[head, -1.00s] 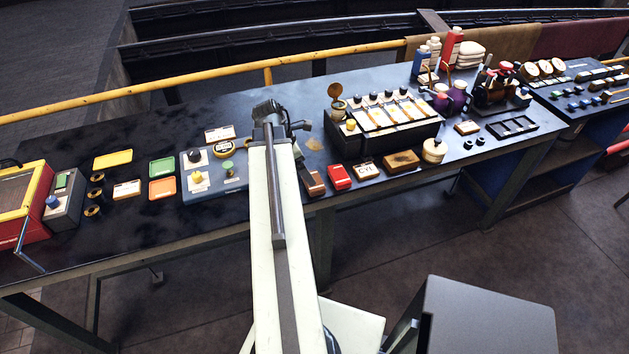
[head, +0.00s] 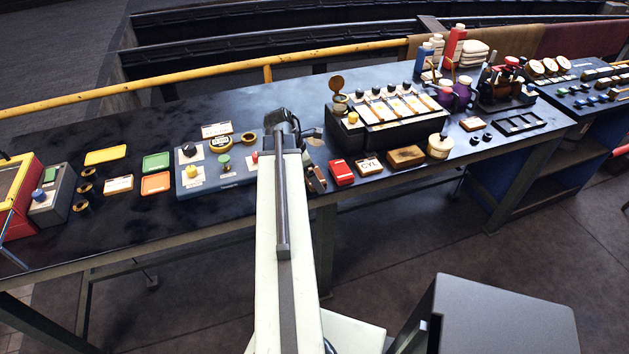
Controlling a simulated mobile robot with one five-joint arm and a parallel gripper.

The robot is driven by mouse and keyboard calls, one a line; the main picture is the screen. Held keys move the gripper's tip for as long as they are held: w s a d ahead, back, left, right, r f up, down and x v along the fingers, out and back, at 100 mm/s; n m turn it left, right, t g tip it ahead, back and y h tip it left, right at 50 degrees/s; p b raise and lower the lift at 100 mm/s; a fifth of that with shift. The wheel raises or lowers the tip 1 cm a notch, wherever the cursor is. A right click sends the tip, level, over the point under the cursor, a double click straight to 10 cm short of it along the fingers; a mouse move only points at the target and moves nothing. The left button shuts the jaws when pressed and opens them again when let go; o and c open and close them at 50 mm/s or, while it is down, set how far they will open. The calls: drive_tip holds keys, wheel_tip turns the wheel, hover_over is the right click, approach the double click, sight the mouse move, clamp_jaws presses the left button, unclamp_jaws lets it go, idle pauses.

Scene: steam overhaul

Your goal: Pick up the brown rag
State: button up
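A small tan-brown patch (head: 316,142), perhaps the brown rag, lies on the dark bench top just right of my arm's end. It is mostly hidden, and I cannot make out its shape. My gripper (head: 308,133) is at the far end of my pale arm, over the bench and close beside or above this patch. I cannot tell whether they touch. The fingers are small and partly behind the dark wrist, so their opening does not show.
A blue control box (head: 222,182) stands left of my arm. A dark-handled block (head: 317,180), a red box (head: 342,172) and a brown-topped block (head: 406,156) line the front edge at right. A black rack (head: 388,128) stands behind them. Open bench top lies behind my wrist.

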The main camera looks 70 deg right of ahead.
drive_tip(key=c, duration=1)
wheel_tip(320, 180, up, 10)
drive_tip(key=p, duration=1)
drive_tip(key=o, duration=0.4)
drive_tip(key=shift+c, duration=1.3)
drive_tip(key=shift+w, duration=0.1)
